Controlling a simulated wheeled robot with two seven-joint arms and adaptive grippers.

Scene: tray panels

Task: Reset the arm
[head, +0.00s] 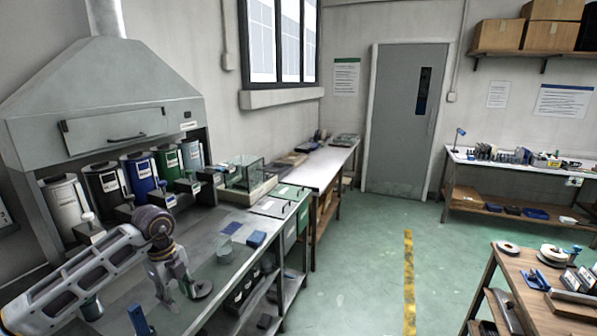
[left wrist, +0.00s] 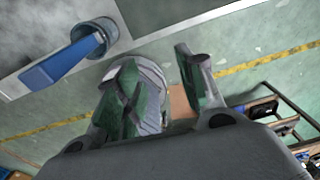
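My left arm (head: 75,270) reaches in from the left over the grey workbench. My left gripper (head: 177,290) hangs with its fingers pointing down over the bench. In the left wrist view its two fingers (left wrist: 168,95) stand apart. My right arm and gripper are not in view.
A dark round piece (head: 199,289) is close beside the gripper. A blue-handled piece (left wrist: 60,68) lies at the bench edge in the wrist view. Canisters (head: 108,187) stand under the hood. A wooden bench (head: 540,300) is at right; the green floor between is clear.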

